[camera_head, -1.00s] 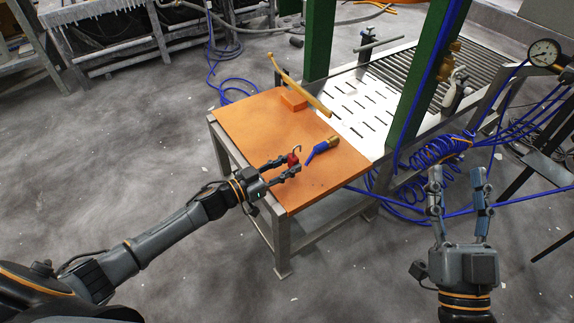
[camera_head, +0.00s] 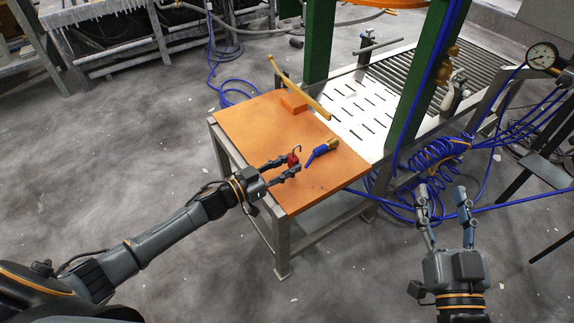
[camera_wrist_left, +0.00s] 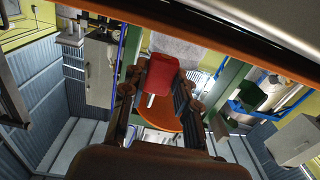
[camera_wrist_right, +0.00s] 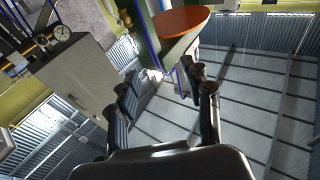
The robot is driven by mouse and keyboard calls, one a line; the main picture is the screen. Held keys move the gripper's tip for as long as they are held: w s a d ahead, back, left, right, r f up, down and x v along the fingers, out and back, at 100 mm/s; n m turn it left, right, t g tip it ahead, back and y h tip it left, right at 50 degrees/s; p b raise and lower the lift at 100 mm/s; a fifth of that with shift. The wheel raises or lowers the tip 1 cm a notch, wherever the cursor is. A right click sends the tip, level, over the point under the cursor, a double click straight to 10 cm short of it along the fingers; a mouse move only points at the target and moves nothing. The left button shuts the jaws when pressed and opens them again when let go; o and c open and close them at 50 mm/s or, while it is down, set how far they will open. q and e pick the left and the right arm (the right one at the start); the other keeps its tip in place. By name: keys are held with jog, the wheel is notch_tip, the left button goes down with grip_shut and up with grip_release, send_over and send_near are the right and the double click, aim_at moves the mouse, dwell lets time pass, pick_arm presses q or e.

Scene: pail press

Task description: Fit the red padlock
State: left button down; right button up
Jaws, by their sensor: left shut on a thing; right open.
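The red padlock (camera_head: 292,159) has an open-looking hook of a shackle that rises above it in the head view. In the left wrist view the red padlock body (camera_wrist_left: 160,75) sits between the fingers (camera_wrist_left: 158,95). My right gripper (camera_head: 443,203) is open and empty, out over the floor to the right of the table. Its spread fingers also show in the right wrist view (camera_wrist_right: 165,95).
The orange table (camera_head: 250,135) carries an orange block (camera_head: 293,103), a yellow bar (camera_head: 300,88) and a blue tool with a brass end (camera_head: 322,150). Behind stand green posts (camera_head: 319,40) and a slotted metal bed (camera_head: 355,110). Blue coiled hoses (camera_head: 440,152) hang near my right gripper. A gauge (camera_head: 542,56) is at right.

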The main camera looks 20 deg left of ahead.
aim_at(293, 154)
pick_arm(q)
jog(key=shift+r+p, duration=0.4)
jog(key=shift+r, duration=0.05)
jog(key=shift+r+p, duration=0.9)
jog(key=shift+p, duration=0.1)
jog(key=shift+r, duration=0.2)
jog(key=shift+r+p, duration=0.3)
jog(key=shift+p, duration=0.2)
pick_arm(e)
jog(key=s+d+f+g+h, duration=0.1)
jog(key=s+d+f+g, duration=0.1)
jog(key=f+g, duration=0.3)
jog(key=s+d+f+g+h, duration=0.2)
jog(key=s+f+g, duration=0.2)
jog(key=f, duration=0.6)
jog(key=shift+s+g, duration=0.2)
jog(key=shift+g, duration=0.4)
